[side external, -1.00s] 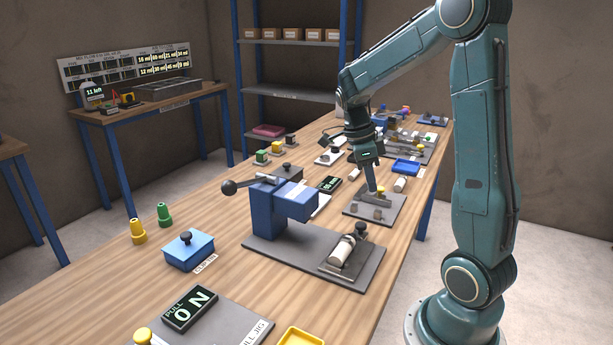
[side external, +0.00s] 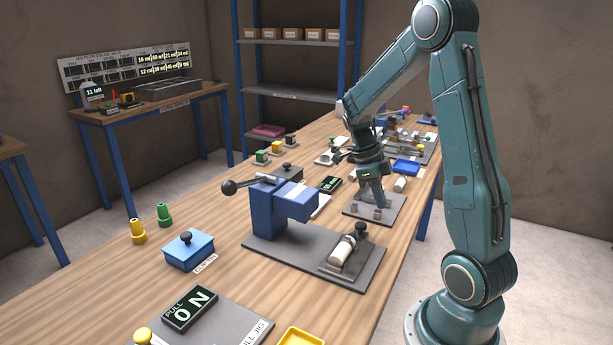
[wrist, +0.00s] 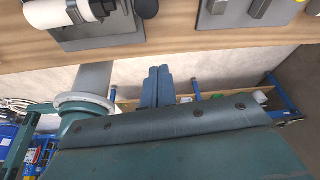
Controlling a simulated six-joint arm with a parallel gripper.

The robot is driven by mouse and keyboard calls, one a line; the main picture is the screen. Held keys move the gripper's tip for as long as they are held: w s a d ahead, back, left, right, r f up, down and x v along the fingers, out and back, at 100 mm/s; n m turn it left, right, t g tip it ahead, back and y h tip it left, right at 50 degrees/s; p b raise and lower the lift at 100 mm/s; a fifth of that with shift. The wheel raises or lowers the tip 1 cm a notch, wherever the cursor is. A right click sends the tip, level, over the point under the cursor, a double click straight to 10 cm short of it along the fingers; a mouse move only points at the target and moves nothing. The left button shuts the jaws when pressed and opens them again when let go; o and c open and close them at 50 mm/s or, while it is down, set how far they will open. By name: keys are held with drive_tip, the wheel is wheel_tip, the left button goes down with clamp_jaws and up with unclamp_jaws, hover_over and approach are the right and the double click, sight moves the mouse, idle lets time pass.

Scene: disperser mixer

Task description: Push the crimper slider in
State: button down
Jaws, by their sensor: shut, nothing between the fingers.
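The blue crimper (side external: 270,212) with its black-knobbed lever stands on a grey base plate (side external: 275,246) in the side external view. At the plate's right end is the slider (side external: 330,265), a grey carriage with a white cylinder (side external: 342,250) and a black knob (side external: 361,229). My gripper (side external: 381,206) is shut and empty, low over the neighbouring grey plate, behind and right of the slider and apart from it. In the wrist view my fingers (wrist: 158,72) are together; the white cylinder (wrist: 58,12) and black knob (wrist: 146,8) show at top left.
The neighbouring plate (side external: 355,207) carries small blocks, partly hidden by my gripper. A blue tray (side external: 406,167) and a white cylinder (side external: 400,184) lie beyond it. A blue clip bin (side external: 188,250) and a pull display (side external: 189,307) are at front left. The table's right edge is close.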

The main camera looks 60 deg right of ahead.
sight(367, 234)
drive_tip(key=x, duration=0.6)
drive_tip(key=shift+s+f, duration=0.1)
drive_tip(key=shift+f, duration=0.2)
drive_tip(key=shift+w+a+f, duration=0.1)
drive_tip(key=shift+w+a, duration=0.05)
drive_tip(key=shift+w, duration=1.1)
drive_tip(key=shift+w+a+f, duration=0.1)
drive_tip(key=shift+w+a, duration=0.05)
drive_tip(key=shift+w, duration=0.6)
drive_tip(key=shift+w, duration=0.1)
drive_tip(key=shift+w, duration=2.1)
drive_tip(key=shift+s, duration=0.1)
